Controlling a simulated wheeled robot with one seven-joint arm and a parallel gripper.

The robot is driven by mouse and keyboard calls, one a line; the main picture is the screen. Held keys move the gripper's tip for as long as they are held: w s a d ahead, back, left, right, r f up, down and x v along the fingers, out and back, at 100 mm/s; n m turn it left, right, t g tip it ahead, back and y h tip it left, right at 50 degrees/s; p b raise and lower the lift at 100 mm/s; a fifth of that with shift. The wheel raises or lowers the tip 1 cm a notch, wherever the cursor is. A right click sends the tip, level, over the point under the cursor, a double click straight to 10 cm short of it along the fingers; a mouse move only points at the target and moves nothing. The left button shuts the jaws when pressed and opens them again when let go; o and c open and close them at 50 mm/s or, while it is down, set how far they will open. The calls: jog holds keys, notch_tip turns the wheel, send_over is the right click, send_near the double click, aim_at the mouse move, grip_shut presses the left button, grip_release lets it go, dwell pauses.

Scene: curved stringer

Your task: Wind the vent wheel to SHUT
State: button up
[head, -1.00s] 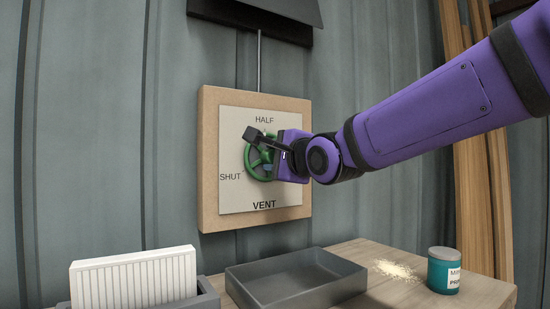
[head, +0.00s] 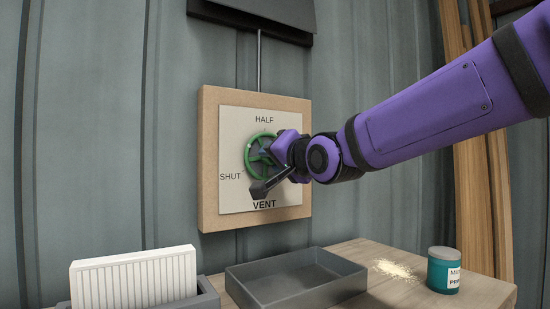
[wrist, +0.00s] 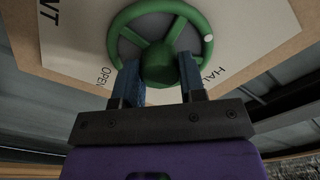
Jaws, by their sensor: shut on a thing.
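The green vent wheel (head: 248,160) is mounted on the pale dial plate (head: 232,195). HALF is printed above the wheel, SHUT at its left and VENT below. My gripper (head: 268,158) reaches it from the right. In the wrist view, the two blue fingers of my gripper (wrist: 161,88) sit on either side of the wheel's hub, shut on the vent wheel (wrist: 116,32). A white dot (wrist: 208,38) on the rim lies past HALF, on the side away from OPEN. The wrist hides the OPEN mark in the head view.
The plate is fixed to a wooden board (head: 208,150) on a corrugated wall. Below are a grey tray (head: 300,297), a white ribbed block (head: 135,282) in a dark holder, a teal jar (head: 443,272) and spilled grains (head: 397,270) on a wooden top.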

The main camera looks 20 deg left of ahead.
jog(key=n, duration=1.1)
jog(key=shift+f, duration=0.1)
jog(key=shift+n, duration=0.3)
dwell(0.3)
jog(key=o, duration=0.9)
jog(key=v, duration=1.1)
jog(key=shift+w, duration=0.1)
